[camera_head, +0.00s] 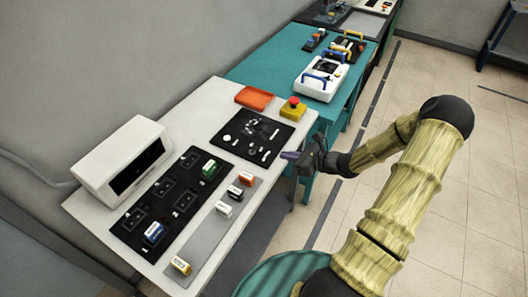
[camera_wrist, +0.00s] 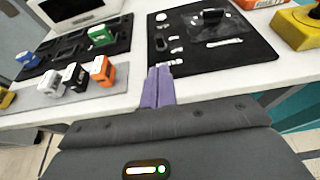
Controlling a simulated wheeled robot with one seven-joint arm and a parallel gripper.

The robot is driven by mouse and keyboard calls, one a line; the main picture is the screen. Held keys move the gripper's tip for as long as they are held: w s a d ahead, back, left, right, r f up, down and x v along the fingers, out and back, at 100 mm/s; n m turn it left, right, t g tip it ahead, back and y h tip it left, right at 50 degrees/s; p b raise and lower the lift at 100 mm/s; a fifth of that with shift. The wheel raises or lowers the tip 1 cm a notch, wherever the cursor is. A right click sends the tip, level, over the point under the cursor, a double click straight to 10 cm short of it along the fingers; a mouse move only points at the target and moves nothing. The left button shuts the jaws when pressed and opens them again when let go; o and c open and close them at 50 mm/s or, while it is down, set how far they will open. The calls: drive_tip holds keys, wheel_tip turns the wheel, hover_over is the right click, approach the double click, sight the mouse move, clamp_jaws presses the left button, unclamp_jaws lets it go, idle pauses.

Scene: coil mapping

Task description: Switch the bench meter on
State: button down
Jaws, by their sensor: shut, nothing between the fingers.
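The bench meter, a white box (camera_head: 122,150) with a dark, blank-looking front display, stands at the left end of the white bench (camera_head: 190,110). Its lower part shows in the wrist view (camera_wrist: 108,12) at the top left. No switch on it can be made out. My gripper (camera_head: 289,155) is at the bench's right edge in the head view, far from the meter. In the wrist view its two purple fingers (camera_wrist: 158,72) are together and empty, near the edge of a black panel.
A black tray (camera_head: 130,214) holding a blue and a green block lies before the meter. Several small blocks stand on a grey strip (camera_head: 205,238). A black panel with white parts (camera_head: 234,143), an orange tray (camera_head: 254,98) and a yellow box with a red button (camera_head: 293,109) lie farther along.

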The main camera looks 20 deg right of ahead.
sight(265, 157)
drive_tip(key=shift+d, duration=0.15)
drive_tip(key=p+x, duration=0.2)
drive_tip(key=x, duration=0.8)
drive_tip(key=shift+d+r, duration=0.1)
idle(0.3)
